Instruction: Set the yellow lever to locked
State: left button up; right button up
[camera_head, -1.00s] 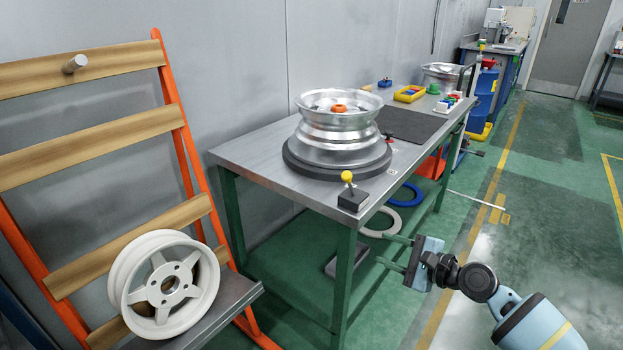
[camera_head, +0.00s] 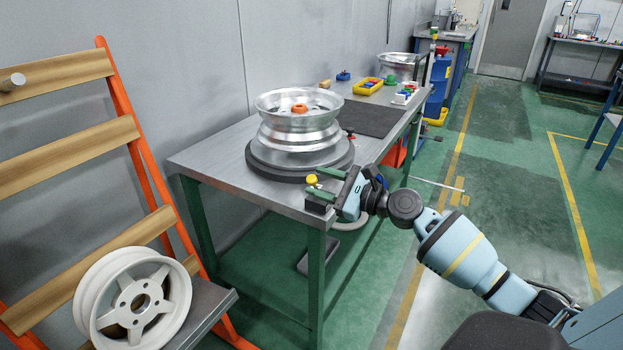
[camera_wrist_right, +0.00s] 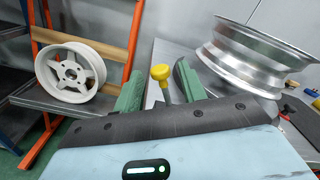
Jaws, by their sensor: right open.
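The yellow lever (camera_head: 311,180) has a round yellow knob on a short stem. It rises from a small dark box (camera_head: 317,206) at the near corner of the table. My right gripper (camera_head: 314,183) is open at the lever, its two green fingers pointing left. In the right wrist view the yellow knob (camera_wrist_right: 161,73) shows between the two open fingers (camera_wrist_right: 160,80), with a gap to each side. I see no contact. Any lock marking cannot be read. My left gripper is not in view.
A silver wheel rim (camera_head: 298,125) with an orange hub nut stands on a dark round base (camera_head: 260,165), close behind the lever. A white wheel (camera_head: 135,305) rests on the rack at left.

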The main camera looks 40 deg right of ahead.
jog(key=shift+x, duration=1.45)
jog(key=shift+c, duration=0.4)
grip_shut()
